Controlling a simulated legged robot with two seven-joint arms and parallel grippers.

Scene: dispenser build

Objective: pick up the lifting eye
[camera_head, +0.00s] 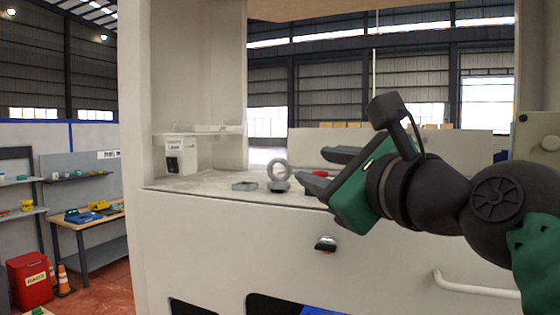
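The lifting eye (279,173) is a grey metal ring on a round base. It stands upright on the white counter (205,184), near its front edge. My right gripper (312,168) comes in from the right, just to the right of the lifting eye. The fingers look close to the eye, but I cannot tell how much gap there is. My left gripper is not in view.
A small grey square part (244,185) lies left of the lifting eye. A labelled white box (181,156) stands at the back left, under a small shelf (198,131). A red item (320,173) shows behind my fingers. A white handle (476,285) sticks out of the front panel.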

